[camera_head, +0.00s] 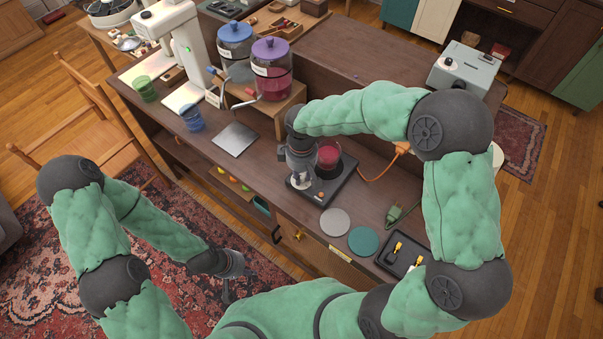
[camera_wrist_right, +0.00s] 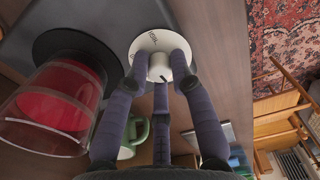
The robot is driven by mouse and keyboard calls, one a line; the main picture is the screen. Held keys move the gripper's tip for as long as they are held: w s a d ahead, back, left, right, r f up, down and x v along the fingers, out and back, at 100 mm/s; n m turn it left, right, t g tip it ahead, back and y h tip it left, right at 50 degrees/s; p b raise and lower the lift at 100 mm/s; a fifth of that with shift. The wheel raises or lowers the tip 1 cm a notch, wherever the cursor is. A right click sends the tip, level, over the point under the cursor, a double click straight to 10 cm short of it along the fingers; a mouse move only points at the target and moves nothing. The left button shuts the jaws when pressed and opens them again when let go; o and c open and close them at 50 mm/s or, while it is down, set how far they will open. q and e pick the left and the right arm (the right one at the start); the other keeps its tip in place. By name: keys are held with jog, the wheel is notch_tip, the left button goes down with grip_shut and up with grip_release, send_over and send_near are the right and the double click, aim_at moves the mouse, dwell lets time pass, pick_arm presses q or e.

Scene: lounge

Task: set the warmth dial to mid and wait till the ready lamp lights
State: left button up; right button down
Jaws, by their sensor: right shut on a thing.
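The dark warmer (camera_head: 333,190) stands on the wooden counter, with a red-filled glass jar (camera_head: 329,156) on its round plate. The jar (camera_wrist_right: 58,100) is at left in the right wrist view. My right gripper (camera_wrist_right: 162,66) is shut on the white warmth dial's (camera_wrist_right: 150,42) central knob; dial lettering is partly readable, but I cannot tell the setting. In the head view my right gripper (camera_head: 299,177) is over the warmer's left side. A small orange spot (camera_head: 321,195) on the warmer's front may be the ready lamp; I cannot tell if it is lit. My left gripper (camera_head: 232,276) is open and empty, off the counter's front.
Two round coasters, grey (camera_head: 335,222) and teal (camera_head: 363,241), lie in front of the warmer. A green plug (camera_head: 394,214) and black tray (camera_head: 402,255) lie right.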

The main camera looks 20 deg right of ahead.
jog(key=m, duration=0.4)
jog(key=m+b, duration=0.1)
jog(key=m, duration=0.3)
jog(key=shift+f, duration=0.1)
jog(key=m, duration=0.3)
jog(key=shift+m, duration=0.3)
jog(key=m+b, duration=0.1)
jog(key=m, duration=0.2)
jog(key=shift+m, duration=0.3)
jog(key=m+b, duration=0.1)
jog(key=m, duration=0.4)
jog(key=m+b, duration=0.1)
jog(key=m, duration=0.4)
jog(key=shift+m, duration=0.4)
